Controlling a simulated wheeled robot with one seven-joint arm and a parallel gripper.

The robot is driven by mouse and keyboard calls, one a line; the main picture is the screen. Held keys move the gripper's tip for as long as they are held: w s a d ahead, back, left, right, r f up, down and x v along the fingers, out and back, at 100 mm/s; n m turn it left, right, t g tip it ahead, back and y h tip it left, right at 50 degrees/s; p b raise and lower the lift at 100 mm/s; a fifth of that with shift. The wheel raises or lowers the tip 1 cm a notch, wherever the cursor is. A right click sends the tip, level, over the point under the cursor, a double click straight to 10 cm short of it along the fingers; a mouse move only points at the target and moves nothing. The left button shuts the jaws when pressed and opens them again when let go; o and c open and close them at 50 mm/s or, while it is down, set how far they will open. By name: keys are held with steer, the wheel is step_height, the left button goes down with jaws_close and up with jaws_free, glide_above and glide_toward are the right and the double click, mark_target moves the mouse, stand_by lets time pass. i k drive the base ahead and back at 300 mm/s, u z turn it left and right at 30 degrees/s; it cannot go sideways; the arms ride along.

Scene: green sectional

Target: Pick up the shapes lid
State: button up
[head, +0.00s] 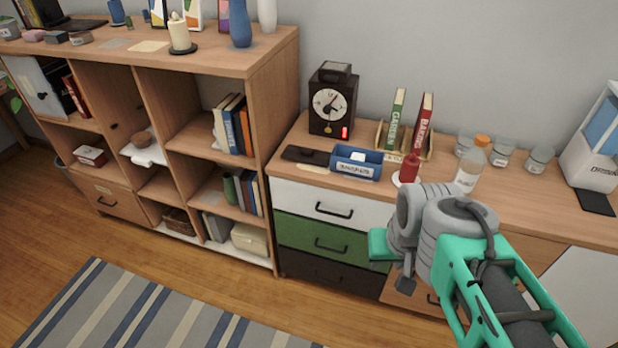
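I cannot pick out the shapes lid for sure in the head view. A blue open-topped box (357,162) with a white label stands on the dresser top; its lettering is too small to read surely. My gripper (380,243) shows only as a teal part at the end of my grey and teal arm, in front of the dresser drawers. My wrist hides most of it, so its fingers and anything between them cannot be made out.
The dresser top (520,205) holds a dark clock (332,103), books in a rack (406,125), a red bottle (409,168), an orange-capped bottle (471,166) and jars (503,153). A cubby shelf (220,62) stands left. The floor has a striped rug (140,315).

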mark_target(314, 156)
steer(key=z, duration=0.05)
steer(key=k, duration=0.55)
steer(key=u, duration=1.15)
steer(key=i, duration=1.6)
steer(key=z, duration=0.5)
steer(key=i, duration=0.6)
steer(key=z, duration=0.05)
